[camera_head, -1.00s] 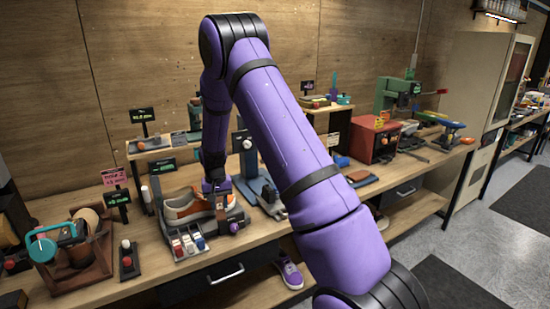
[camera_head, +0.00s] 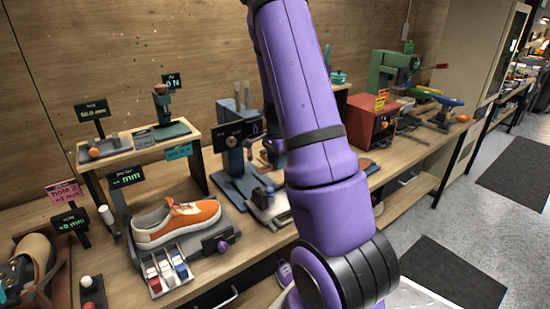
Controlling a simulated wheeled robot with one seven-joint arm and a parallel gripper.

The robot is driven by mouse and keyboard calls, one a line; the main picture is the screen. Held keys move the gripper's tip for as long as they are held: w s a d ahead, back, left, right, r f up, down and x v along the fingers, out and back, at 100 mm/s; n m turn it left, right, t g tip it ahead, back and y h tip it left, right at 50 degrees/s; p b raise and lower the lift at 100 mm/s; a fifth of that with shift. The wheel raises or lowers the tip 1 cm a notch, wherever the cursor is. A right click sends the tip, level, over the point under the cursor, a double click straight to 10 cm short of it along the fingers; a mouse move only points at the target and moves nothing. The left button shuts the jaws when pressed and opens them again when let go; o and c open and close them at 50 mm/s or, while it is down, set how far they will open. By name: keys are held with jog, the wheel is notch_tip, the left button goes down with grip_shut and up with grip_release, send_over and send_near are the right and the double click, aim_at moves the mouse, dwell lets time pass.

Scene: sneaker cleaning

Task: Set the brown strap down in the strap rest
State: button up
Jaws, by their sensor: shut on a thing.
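My purple arm crosses the middle of the head view. Its far part leaves at the top and runs down behind the nearer link, so my gripper and whatever it holds are hidden. I cannot make out the brown strap. The orange and cream sneaker (camera_head: 178,222) sits bare on its dark stand at the left, with no gripper at it. A small flat reddish-brown piece (camera_head: 366,167) lies on the bench just right of my arm. I cannot tell whether it is part of the strap rest.
Red, white and blue keys (camera_head: 167,273) stand before the sneaker. A blue-grey press (camera_head: 238,150) stands left of my arm. A red box (camera_head: 372,124) and a green machine (camera_head: 390,72) stand to the right. A small raised shelf (camera_head: 140,140) is behind the sneaker.

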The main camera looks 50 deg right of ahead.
jog(key=shift+f, duration=0.1)
jog(key=shift+f, duration=2.8)
jog(key=shift+f, duration=1.15)
jog(key=o, duration=1)
notch_tip(320, 180, up, 11)
jog(key=shift+f, duration=0.1)
